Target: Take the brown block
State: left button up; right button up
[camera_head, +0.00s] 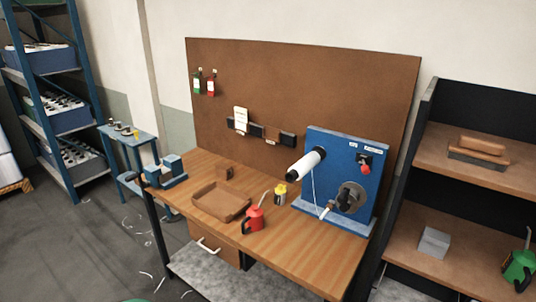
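A small brown block (225,172) sits on the wooden workbench (290,225) near the brown backboard. Another brown, brick-like block (482,145) lies on top of a darker flat piece on the upper shelf at the right. I cannot tell which of the two the task names. Neither of my grippers is in view.
The bench also holds a shallow brown tray (213,209), a red oil can (254,219), a yellow container (280,194), a blue vise (166,173) and a blue machine (342,178) with a white roll.

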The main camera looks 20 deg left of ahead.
aim_at(222, 169)
jog(key=i+j+z, duration=0.15)
jog(key=j, duration=0.4)
jog(key=i+j+z, duration=0.2)
jog(key=i+j, duration=0.15)
jog(key=j, duration=0.25)
jog(key=i+j+z, duration=0.15)
jog(key=j, duration=0.45)
jog(key=i+j+z, duration=0.2)
jog(key=j, duration=0.45)
jog(key=i+j+z, duration=0.15)
jog(key=j, duration=0.5)
jog(key=j+z, duration=0.2)
jog(key=j, duration=0.45)
